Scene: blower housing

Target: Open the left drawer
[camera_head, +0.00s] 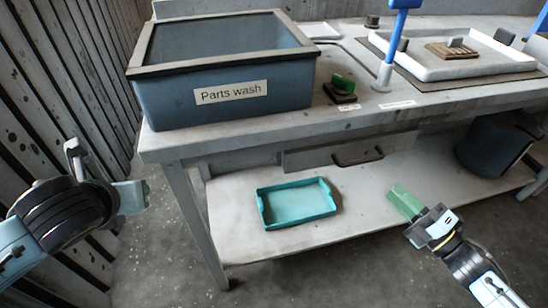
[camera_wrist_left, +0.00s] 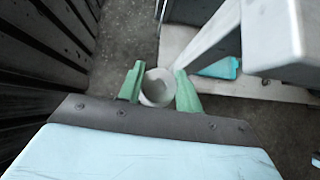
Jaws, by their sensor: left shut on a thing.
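A grey drawer front (camera_head: 300,158) with a dark bar handle (camera_head: 357,157) sits under the worktop, closed as far as I can see. It is the only drawer front in view. My left gripper (camera_head: 145,192) is at the left, beside the bench's front left corner and away from the handle. In the left wrist view its green fingers (camera_wrist_left: 159,90) are shut on a whitish round, cup-like thing (camera_wrist_left: 156,88). My right gripper (camera_head: 402,200) is in front of the lower shelf, right of and below the handle; its finger gap is not clear.
A blue-grey "Parts wash" tub (camera_head: 165,112) stands on the worktop (camera_head: 285,123). A teal tray (camera_head: 268,226) lies on the lower shelf (camera_head: 235,245). A dark bin (camera_head: 488,148) is under the bench at right. A slatted wall (camera_head: 60,80) is close at left.

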